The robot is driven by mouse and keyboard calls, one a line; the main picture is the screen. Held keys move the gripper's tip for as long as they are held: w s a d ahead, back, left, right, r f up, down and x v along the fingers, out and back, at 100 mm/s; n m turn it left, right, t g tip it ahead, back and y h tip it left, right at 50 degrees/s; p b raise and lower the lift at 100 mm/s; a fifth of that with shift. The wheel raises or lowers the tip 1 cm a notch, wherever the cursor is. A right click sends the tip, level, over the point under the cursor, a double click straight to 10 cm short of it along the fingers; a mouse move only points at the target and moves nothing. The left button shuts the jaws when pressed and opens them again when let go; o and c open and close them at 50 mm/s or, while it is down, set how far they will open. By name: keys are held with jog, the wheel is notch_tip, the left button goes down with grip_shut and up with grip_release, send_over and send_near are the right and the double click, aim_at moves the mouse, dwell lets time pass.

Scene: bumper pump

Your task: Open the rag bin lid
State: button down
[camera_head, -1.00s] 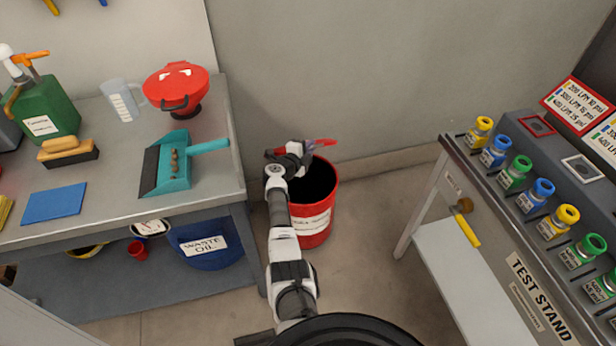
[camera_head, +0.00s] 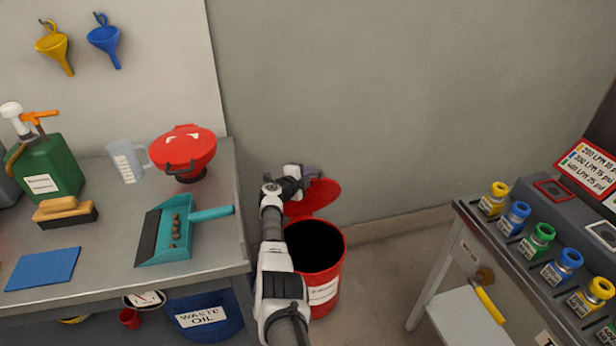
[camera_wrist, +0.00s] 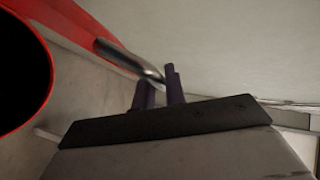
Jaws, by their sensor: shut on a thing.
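The red rag bin (camera_head: 326,270) stands on the floor between the workbench and the test stand, its dark mouth showing. Its red lid (camera_head: 318,198) is raised steeply at the back of the mouth, near the wall. My gripper (camera_head: 308,174) is at the lid's upper edge, partly hiding it. In the wrist view my gripper's dark fingers (camera_wrist: 160,92) are shut on the lid's metal handle (camera_wrist: 128,56), and the red bin rim (camera_wrist: 47,60) curves around the dark opening at left. The exact finger contact is small and partly hidden in the head view.
The grey workbench (camera_head: 110,262) is close left of my arm, with a teal dustpan (camera_head: 178,235) and a red funnel-like vessel (camera_head: 184,150) near its edge. A blue waste oil container (camera_head: 205,322) sits below. The test stand (camera_head: 440,290) is at right. The wall is close behind the lid.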

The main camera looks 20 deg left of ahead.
jog(key=shift+f, duration=0.1)
jog(key=c, duration=1.5)
grip_release()
jog(key=shift+o, duration=0.2)
notch_tip(320, 180, up, 20)
jog(key=p, duration=0.4)
